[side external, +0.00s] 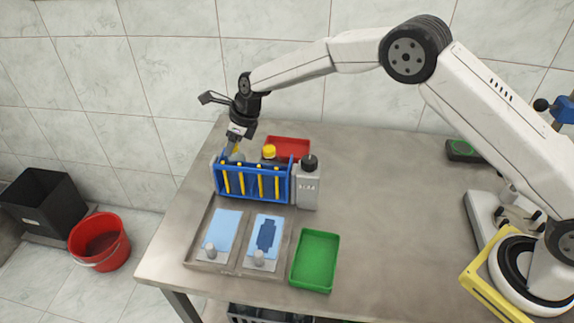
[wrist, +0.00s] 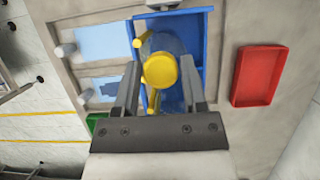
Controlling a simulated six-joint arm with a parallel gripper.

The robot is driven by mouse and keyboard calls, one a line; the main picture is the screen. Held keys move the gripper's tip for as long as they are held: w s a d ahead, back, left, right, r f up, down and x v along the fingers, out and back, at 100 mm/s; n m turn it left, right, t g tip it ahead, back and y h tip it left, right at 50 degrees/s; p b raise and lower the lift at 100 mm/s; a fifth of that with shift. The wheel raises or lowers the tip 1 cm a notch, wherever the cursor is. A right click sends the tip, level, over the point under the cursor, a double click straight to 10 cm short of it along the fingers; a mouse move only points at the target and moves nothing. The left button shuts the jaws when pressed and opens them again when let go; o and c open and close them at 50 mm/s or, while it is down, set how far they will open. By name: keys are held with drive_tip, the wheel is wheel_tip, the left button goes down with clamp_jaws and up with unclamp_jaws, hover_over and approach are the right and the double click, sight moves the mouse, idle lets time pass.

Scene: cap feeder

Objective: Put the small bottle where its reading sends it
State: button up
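A small bottle with a yellow cap (wrist: 160,70) stands in the blue rack (wrist: 208,40); its body looks clear and bluish. My gripper (wrist: 160,66) reaches down over the rack with one finger on each side of this cap. The fingers are apart, but I cannot tell whether they touch the bottle. In the side view my gripper (side external: 232,154) is at the left end of the rack (side external: 228,190), which has yellow bars across its front. No reading on the bottle is legible.
Two plates with pale blue faces (side external: 222,228) (side external: 257,222) lie in front of the rack. A grey black-capped bottle (side external: 307,188) stands at its right. A green tray (side external: 315,260) is front right, a red tray (side external: 290,144) behind. The table's right middle is clear. A red bucket (side external: 99,242) and black bin (side external: 42,202) stand off-table.

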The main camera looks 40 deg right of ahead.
clamp_jaws()
drive_tip(key=shift+w+r, duration=0.1)
drive_tip(key=shift+w+d+r, duration=0.1)
drive_tip(key=shift+d+r, duration=0.05)
drive_tip(key=shift+r, duration=0.2)
wheel_tip(320, 180, up, 13)
drive_tip(key=shift+f, duration=0.2)
idle(3.1)
